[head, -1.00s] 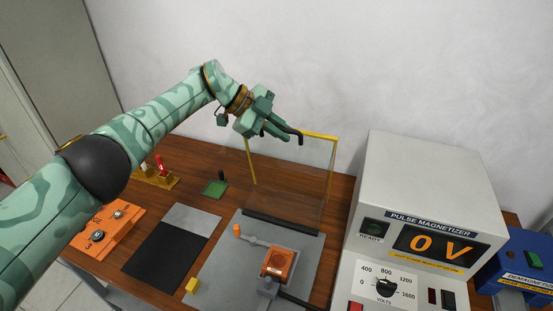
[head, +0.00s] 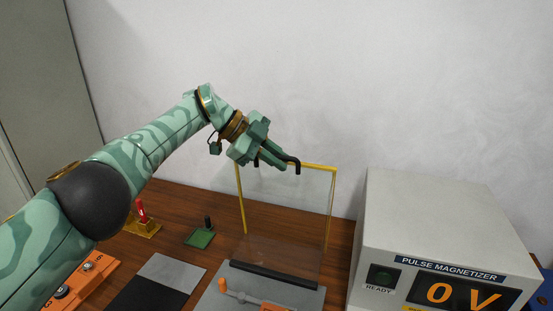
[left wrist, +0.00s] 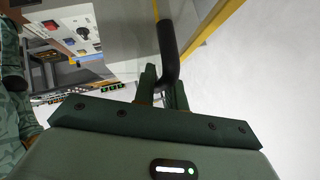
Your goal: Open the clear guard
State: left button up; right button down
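The clear guard (head: 285,215) is a see-through panel with a yellow frame, standing roughly upright above a dark hinge bar (head: 274,275) at the back of the grey plate. Its black handle (head: 297,165) is at the top edge and also shows in the left wrist view (left wrist: 167,45). My left gripper (head: 272,158) is at the handle. In the left wrist view its fingers (left wrist: 163,88) lie on both sides of the handle's bar and appear shut on it. My right gripper is in neither view.
The pulse magnetizer (head: 440,225), reading 0 V, stands to the right of the guard. A grey plate (head: 215,300) with an orange part lies in front. A green block (head: 200,238) and a red-handled switch (head: 142,215) are at left. A wall is behind.

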pick_arm(q)
jog(key=shift+a+r, duration=0.3)
jog(key=shift+r, duration=0.1)
jog(key=p+v, duration=0.2)
jog(key=v, duration=1.3)
jog(key=shift+s+a+r, duration=0.1)
jog(key=shift+s, duration=0.05)
